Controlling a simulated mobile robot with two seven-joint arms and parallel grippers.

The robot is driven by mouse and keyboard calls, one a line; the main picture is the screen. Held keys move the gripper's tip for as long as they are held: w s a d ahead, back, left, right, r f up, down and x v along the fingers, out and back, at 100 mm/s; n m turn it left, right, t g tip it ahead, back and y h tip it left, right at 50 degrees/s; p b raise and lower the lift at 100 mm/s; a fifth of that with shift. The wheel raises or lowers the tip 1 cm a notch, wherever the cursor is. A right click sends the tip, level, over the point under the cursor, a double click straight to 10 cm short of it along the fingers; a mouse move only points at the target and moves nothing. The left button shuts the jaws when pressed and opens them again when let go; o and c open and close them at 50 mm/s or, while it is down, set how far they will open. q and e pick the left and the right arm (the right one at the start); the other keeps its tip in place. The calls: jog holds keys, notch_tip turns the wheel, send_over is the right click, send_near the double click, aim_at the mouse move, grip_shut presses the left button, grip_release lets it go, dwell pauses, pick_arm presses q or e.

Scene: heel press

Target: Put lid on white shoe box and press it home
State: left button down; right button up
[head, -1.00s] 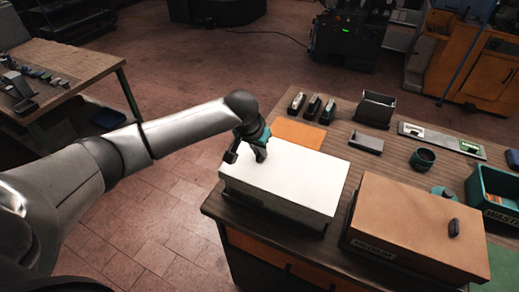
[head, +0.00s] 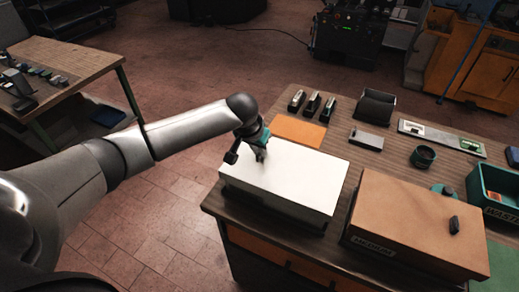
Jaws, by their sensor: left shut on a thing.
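A white shoe box lid (head: 285,182) lies at the near left corner of the workbench. It sits over the white shoe box, whose lower side shows only as a dark, shaded strip under the lid's rim. From this angle I cannot tell whether the lid is fully seated. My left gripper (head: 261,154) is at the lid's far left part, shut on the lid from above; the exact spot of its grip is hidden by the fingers. My right gripper is not in view.
A brown box (head: 415,218) with a small dark knob stands right of the white one. Floor left of the bench is clear.

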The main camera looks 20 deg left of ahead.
pick_arm(q)
jog(key=shift+s+d+f+p, duration=0.15)
jog(key=shift+s+f+p, duration=0.1)
jog(key=shift+f+p, duration=0.15)
dwell(1.1)
jog(key=c, duration=0.8)
grip_release()
jog(key=shift+w+r, duration=0.1)
jog(key=shift+r, duration=0.05)
jog(key=shift+w, duration=0.1)
jog(key=o, duration=0.5)
jog(key=shift+r, duration=0.1)
jog(key=shift+c, duration=0.2)
jog(key=shift+r, duration=0.1)
notch_tip(320, 180, up, 5)
jog(key=p, duration=0.6)
jog(key=shift+r+p, duration=0.95)
